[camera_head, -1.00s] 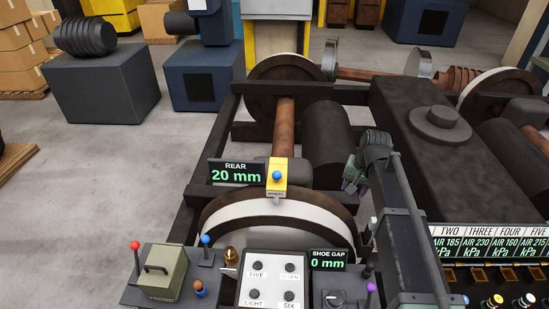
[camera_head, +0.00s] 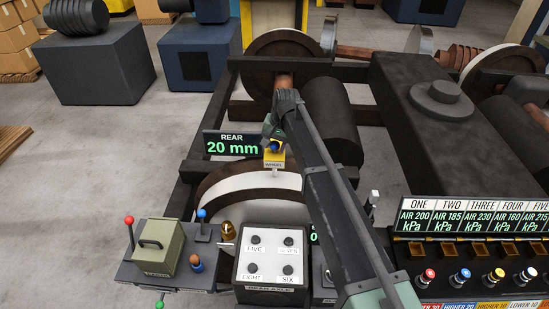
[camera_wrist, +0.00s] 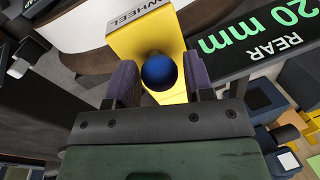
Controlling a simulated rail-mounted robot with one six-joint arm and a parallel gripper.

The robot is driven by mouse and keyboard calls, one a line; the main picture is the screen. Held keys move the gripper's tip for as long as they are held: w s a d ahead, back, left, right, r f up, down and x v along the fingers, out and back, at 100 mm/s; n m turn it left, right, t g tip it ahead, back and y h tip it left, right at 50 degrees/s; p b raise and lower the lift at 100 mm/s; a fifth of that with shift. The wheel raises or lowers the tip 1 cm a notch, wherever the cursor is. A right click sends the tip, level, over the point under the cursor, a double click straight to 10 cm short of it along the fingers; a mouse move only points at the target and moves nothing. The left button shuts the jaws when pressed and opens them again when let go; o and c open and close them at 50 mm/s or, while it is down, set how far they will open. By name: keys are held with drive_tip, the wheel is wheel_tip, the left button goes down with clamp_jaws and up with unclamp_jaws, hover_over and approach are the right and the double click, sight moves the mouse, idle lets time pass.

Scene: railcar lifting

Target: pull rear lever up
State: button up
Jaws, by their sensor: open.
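A blue ball knob (camera_head: 275,147) sits on a yellow block (camera_head: 274,162) beside the display that reads REAR 20 mm (camera_head: 231,145). The wrist view shows the blue knob (camera_wrist: 160,72) in front of the yellow block (camera_wrist: 146,33), which has a WHEEL label. My gripper (camera_wrist: 161,83) is open, with one finger on each side of the knob. Whether a finger touches it I cannot tell. In the head view my gripper (camera_head: 271,137) is just above and behind the knob, and part of it is hidden by my arm.
At the lower left a console carries a red-knobbed lever (camera_head: 130,234), a blue-knobbed lever (camera_head: 202,225) and a green box (camera_head: 160,247). A white button panel (camera_head: 271,258) stands beside it. An air-pressure panel (camera_head: 459,220) is at right. My arm partly hides the shoe-gap display.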

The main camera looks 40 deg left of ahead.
drive_tip(key=shift+f, duration=0.65)
drive_tip(key=shift+r, duration=0.2)
drive_tip(key=shift+c, duration=0.4)
clamp_jaws()
wheel_tip(320, 180, up, 5)
drive_tip(key=p, duration=0.4)
drive_tip(key=shift+a+f+p, duration=0.1)
drive_tip(key=shift+f+p, duration=0.1)
drive_tip(key=shift+p, duration=0.15)
drive_tip(key=shift+f, duration=0.2)
drive_tip(key=shift+o, duration=0.4)
unclamp_jaws()
